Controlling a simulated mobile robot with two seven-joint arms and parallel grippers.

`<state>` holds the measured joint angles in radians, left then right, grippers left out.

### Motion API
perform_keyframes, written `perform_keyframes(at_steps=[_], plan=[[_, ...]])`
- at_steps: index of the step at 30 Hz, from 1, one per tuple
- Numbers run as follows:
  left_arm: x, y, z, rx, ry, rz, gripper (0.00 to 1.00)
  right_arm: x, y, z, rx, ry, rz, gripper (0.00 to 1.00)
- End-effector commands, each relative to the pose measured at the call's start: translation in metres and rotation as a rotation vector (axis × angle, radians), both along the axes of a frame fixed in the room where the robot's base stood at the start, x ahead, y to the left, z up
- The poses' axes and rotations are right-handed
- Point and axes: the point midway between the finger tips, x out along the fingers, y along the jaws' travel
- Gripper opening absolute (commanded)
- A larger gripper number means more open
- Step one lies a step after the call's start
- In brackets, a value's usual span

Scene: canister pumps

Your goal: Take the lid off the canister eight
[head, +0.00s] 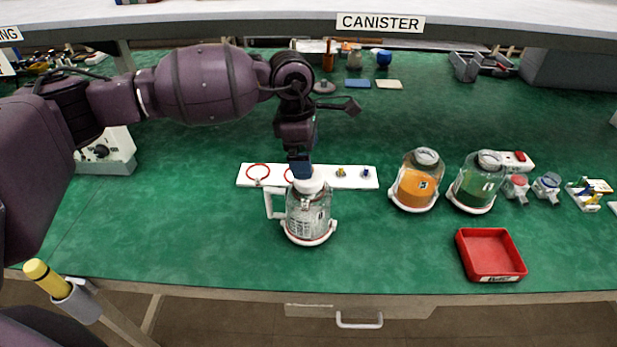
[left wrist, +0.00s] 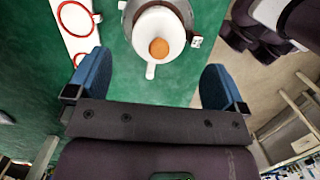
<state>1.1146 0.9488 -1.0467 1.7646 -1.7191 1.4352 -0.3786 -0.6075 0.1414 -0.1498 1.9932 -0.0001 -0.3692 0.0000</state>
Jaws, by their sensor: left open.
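A clear canister (head: 308,215) with a white lid (head: 311,184) and a white side handle stands upright in a white base near the front of the green table. I cannot read its number. My left gripper (head: 300,168) points down just above the lid and partly hides its back. In the left wrist view my left gripper (left wrist: 154,86) is open, with blue fingertips wide apart and nothing between them. The white lid (left wrist: 174,26) shows ahead of the fingertips, with a brown round spot on top and a white tab. My right gripper is not in view.
A white strip (head: 325,178) with red rings lies behind the canister. An orange canister (head: 411,188) and a green canister (head: 472,186) stand to the right. A red tray (head: 490,254) lies at the front right. The table left of the canister is clear.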

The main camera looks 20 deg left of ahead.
Motion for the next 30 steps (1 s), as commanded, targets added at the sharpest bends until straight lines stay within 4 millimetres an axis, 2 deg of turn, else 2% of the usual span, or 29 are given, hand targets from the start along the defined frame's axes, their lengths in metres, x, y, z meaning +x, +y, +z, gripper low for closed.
perform_keyframes(at_steps=[9, 18, 28, 30], plan=[[0.002, -0.005, -0.041, -0.001, 0.003, 0.001, 0.98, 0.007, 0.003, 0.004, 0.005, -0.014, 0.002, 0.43], [0.002, -0.006, -0.046, 0.0, 0.001, 0.001, 0.97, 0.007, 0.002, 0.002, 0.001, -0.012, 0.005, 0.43], [0.002, -0.006, -0.046, 0.0, 0.001, 0.001, 0.46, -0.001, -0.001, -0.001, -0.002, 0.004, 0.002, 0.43], [0.002, -0.006, -0.046, -0.001, 0.001, 0.001, 0.45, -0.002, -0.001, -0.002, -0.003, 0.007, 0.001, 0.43]])
